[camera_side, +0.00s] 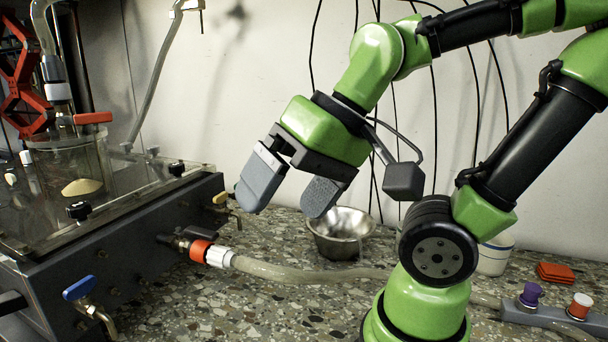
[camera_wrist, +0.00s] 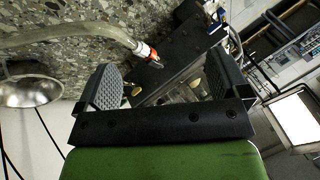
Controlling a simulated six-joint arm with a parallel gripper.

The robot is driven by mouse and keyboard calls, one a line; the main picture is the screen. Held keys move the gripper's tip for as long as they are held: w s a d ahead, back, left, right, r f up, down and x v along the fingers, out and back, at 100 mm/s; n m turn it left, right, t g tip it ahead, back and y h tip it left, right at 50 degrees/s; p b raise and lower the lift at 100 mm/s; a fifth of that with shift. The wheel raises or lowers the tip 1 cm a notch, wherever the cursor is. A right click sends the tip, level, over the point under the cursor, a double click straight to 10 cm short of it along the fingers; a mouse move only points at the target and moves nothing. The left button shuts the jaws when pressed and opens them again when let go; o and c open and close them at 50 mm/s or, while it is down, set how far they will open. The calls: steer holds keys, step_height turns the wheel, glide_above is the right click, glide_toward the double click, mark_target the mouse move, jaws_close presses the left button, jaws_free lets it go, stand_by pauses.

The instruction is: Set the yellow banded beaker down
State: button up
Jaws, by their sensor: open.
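My gripper (camera_side: 278,208) is open, with its two grey pads apart and nothing visible between them. It hangs tilted above the speckled worktop, right of the dark tank. The wrist view also shows both pads of my gripper (camera_wrist: 165,82) spread apart. I cannot make out a yellow banded beaker in either view. A clear cylindrical vessel (camera_side: 98,158) stands at the tank on the left, with a pale yellow mound inside. I see no yellow band on it.
The dark tank (camera_side: 150,227) fills the left side. A hose (camera_side: 300,272) runs rightward from its red-collared fitting. A metal bowl (camera_side: 340,240) stands behind the hose.

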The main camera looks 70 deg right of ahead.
steer(key=shift+o, duration=0.5)
steer(key=shift+s+d+r+n+t+h, duration=0.5)
steer(key=shift+d+r+t, duration=0.2)
steer(key=shift+r, duration=0.1)
steer(key=w+a+f+m+g+y, duration=0.1)
steer(key=w+a+f+m+y, duration=0.1)
steer(key=f+m, duration=0.3)
steer(key=w+a+f+m+g+y, duration=0.2)
steer(key=f+m, duration=0.4)
steer(key=f, duration=0.5)
steer(key=w+a+f+m+g+y, duration=0.2)
steer(key=w+a+f+m, duration=0.2)
steer(key=f, duration=0.4)
steer(key=shift+w+f+m+y, duration=0.2)
steer(key=shift+w+m+y, duration=0.15)
steer(key=shift+m, duration=0.35)
steer(key=shift+w+x, duration=0.1)
steer(key=shift+x, duration=1.35)
steer(key=shift+w+x, duration=0.15)
steer(key=shift+x, duration=1.35)
steer(key=shift+r, duration=0.15)
steer(key=c, duration=1.1)
